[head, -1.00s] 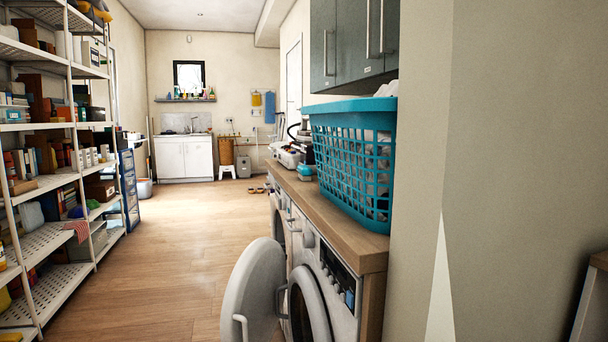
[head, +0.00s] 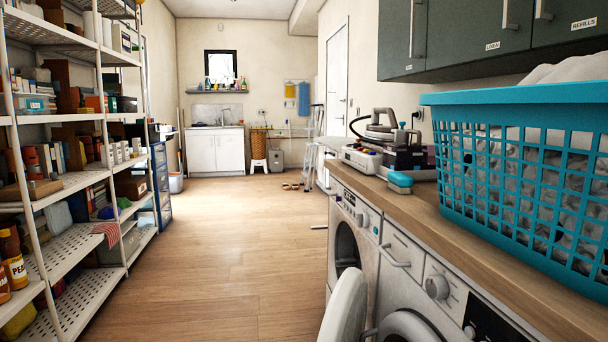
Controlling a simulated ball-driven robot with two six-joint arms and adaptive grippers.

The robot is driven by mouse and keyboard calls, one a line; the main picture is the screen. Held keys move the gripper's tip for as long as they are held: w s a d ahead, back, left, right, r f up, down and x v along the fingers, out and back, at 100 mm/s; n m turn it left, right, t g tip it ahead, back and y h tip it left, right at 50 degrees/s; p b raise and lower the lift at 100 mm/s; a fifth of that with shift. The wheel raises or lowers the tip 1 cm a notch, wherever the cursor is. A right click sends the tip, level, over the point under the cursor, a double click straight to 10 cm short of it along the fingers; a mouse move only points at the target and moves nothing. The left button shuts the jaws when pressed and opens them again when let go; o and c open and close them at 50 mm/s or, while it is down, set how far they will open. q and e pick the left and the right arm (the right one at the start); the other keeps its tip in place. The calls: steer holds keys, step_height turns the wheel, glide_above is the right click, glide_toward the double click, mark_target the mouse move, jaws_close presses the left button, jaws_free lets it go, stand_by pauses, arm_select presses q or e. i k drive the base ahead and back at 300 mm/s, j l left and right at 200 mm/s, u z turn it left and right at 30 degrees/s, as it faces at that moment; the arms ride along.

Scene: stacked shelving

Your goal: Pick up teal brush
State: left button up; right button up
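A small teal brush (head: 400,180) lies on the wooden worktop above the washing machines, at the right of the head view. It has a teal top and a lighter lower part. It is left of the teal laundry basket (head: 520,100) and in front of a grey appliance. Neither of my grippers is in view.
Stacked shelving (head: 62,262) full of boxes and bottles runs along the left. The wooden floor (head: 225,250) down the middle is mostly clear. An open washing machine door (head: 345,308) juts out at the bottom right. A stepladder (head: 312,140) stands farther back.

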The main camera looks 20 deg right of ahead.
mark_target(401, 184)
steer(key=i+j, duration=0.1)
steer(key=i, duration=0.5)
steer(key=i+j, duration=0.1)
steer(key=i, duration=0.5)
steer(key=i+j+z, duration=0.15)
steer(key=i+z, duration=0.3)
steer(key=i+j+z, duration=0.25)
steer(key=z, duration=0.25)
steer(key=i+j+z, duration=0.3)
steer(key=z, duration=0.15)
steer(key=j, duration=0.1)
